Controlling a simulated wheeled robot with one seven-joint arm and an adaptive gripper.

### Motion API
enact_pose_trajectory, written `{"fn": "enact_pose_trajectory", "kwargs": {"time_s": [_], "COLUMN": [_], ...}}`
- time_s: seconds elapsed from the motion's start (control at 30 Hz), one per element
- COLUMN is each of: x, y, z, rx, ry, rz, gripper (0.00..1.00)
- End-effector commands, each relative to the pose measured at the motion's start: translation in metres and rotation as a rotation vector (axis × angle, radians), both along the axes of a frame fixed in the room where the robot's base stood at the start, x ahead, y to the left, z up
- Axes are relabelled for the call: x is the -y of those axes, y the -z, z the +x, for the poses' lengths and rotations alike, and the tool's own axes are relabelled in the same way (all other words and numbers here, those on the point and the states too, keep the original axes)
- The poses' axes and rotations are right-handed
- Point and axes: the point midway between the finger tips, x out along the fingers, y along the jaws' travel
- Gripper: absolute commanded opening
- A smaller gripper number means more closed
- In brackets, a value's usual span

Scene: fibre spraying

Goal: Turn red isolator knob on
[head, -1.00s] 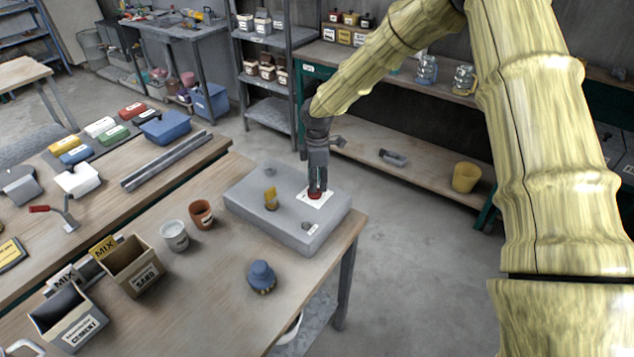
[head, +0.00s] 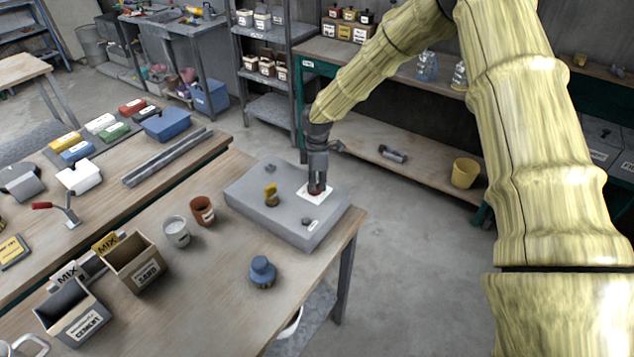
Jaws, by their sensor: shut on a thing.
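The red isolator knob (head: 315,191) sits on a white square plate (head: 306,194) on top of a grey box (head: 258,220) at the right end of the wooden bench. My gripper (head: 317,188) points down over the knob and is shut on it. The fingers hide most of the knob, so its angle cannot be told. A yellow knob or lever (head: 271,194) stands on the same box, to the left of my gripper.
A small dark knob with a label (head: 308,224) is at the box's front right. The bench's right edge is close to the grey box.

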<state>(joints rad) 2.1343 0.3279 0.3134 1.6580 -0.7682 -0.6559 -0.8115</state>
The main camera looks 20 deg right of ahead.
Motion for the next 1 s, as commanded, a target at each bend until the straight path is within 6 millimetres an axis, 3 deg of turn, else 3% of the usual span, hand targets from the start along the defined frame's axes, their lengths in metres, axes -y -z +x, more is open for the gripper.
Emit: {"fn": "enact_pose_trajectory", "kwargs": {"time_s": [0.47, 1.0], "x": [0.0009, -0.0015], "y": [0.0006, -0.0001], "z": [-0.0001, -0.0027], "rx": [0.002, 0.004], "ry": [0.145, 0.641], "rz": [-0.004, -0.003], "gripper": [0.00, 0.00]}}
